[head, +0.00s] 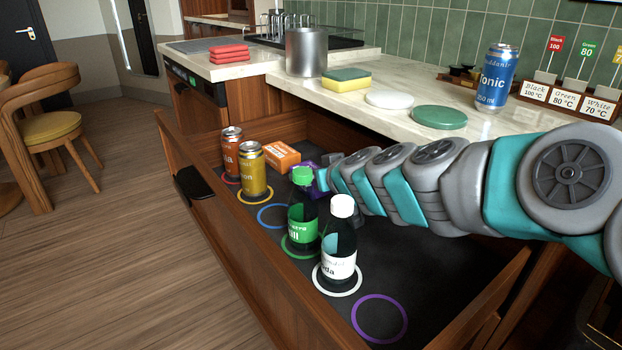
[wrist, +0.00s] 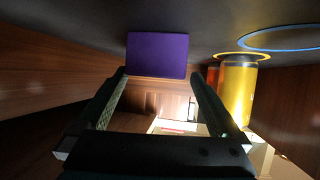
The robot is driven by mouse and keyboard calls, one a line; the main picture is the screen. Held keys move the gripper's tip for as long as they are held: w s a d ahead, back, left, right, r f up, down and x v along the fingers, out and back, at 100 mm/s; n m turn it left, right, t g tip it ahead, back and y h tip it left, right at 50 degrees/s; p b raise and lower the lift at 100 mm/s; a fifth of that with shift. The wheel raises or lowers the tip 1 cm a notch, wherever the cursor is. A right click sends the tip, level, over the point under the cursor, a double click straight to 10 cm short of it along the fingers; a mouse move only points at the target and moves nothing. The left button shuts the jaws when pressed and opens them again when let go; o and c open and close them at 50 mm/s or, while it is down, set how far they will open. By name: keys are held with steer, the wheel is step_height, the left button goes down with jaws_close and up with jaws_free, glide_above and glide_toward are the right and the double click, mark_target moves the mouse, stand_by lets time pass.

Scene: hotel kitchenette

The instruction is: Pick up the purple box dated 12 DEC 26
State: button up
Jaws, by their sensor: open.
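A purple box (wrist: 157,55) shows a plain face in the wrist view, just ahead of my fingertips and roughly centred between them. No date can be read on it. In the head view only a small purple part (head: 319,180) shows beside the green-capped bottle, mostly hidden by the bottle and my arm. My gripper (wrist: 158,77) is open, with one finger toward each side of the box. I cannot tell whether the fingers touch it. In the head view my gripper (head: 328,170) is low inside the open drawer, largely hidden by my arm.
The drawer (head: 232,251) holds an orange can (head: 231,142), a yellow can (head: 251,171), an orange box (head: 282,156), a green-capped bottle (head: 303,215) and a white-capped bottle (head: 338,245). The purple ring (head: 379,318) is empty. The counter (head: 345,101) lies above, at the drawer's back.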

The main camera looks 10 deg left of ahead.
steer(key=c, duration=1.5)
steer(key=shift+o, duration=0.2)
steer(key=shift+r, duration=0.1)
